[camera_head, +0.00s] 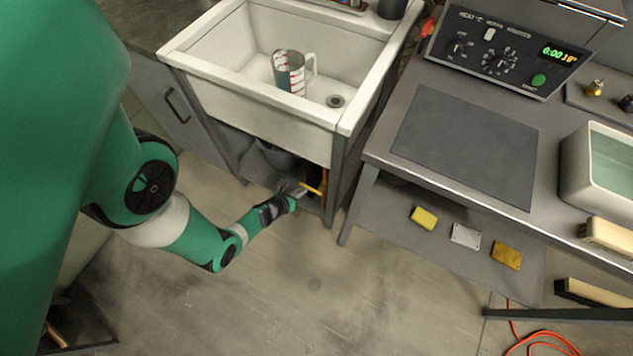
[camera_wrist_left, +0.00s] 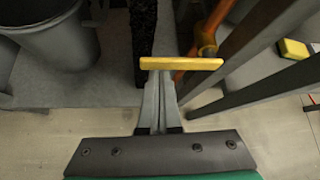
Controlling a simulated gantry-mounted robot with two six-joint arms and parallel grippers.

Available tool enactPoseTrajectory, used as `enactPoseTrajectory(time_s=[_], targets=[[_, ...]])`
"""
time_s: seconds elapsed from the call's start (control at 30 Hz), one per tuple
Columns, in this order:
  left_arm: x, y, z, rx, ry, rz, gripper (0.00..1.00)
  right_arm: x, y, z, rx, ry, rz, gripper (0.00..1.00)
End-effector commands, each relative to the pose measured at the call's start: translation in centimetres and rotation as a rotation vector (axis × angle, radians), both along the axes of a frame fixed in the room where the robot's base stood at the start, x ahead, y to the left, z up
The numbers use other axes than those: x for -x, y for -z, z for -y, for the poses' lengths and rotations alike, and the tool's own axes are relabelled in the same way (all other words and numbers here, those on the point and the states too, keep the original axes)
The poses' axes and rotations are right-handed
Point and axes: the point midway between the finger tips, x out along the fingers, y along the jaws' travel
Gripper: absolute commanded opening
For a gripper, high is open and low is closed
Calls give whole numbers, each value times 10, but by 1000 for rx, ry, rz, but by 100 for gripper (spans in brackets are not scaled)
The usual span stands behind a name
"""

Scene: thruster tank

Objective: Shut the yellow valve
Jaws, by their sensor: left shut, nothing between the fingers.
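The yellow valve handle (camera_head: 312,188) is below the sink, on an orange pipe (camera_head: 323,180). In the left wrist view the yellow handle (camera_wrist_left: 181,63) lies crosswise at the tips of my left gripper (camera_wrist_left: 159,82), and the orange pipe (camera_wrist_left: 208,35) rises behind its right end. My left gripper (camera_head: 299,190) is shut with nothing between its fingers. Its tips are at or very near the left part of the handle; I cannot tell whether they touch. My right gripper is in neither view.
The sink (camera_head: 250,95) with a measuring jug (camera_head: 290,75) stands above the valve. Sink legs and the workbench (camera_head: 465,150) leg are close on the right. A grey bin (camera_wrist_left: 58,45) stands left of the pipe. Open floor (camera_head: 300,290) lies in front.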

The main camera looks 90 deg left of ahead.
Motion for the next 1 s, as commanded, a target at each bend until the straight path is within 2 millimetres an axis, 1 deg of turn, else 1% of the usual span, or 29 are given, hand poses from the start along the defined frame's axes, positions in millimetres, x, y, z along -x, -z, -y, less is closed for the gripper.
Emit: enactPoseTrajectory(time_s=[0.37,0.47,0.57,0.67,0.77,0.8,0.83,0.9,1.0], targets=[[-1,-1,-1,-3,1,3,0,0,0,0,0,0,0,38],[-1,1,-1,-3,1,2,0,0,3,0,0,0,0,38],[-3,12,0,-2,5,2,0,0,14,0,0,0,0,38],[-5,30,2,-1,11,1,0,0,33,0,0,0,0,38],[-9,53,5,-2,22,1,0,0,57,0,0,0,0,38],[-4,30,13,1,19,0,0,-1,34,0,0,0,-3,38],[1,19,19,2,18,0,0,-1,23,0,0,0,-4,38],[11,6,32,3,15,0,0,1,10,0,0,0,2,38],[22,-8,48,2,15,-2,0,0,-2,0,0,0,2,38]])
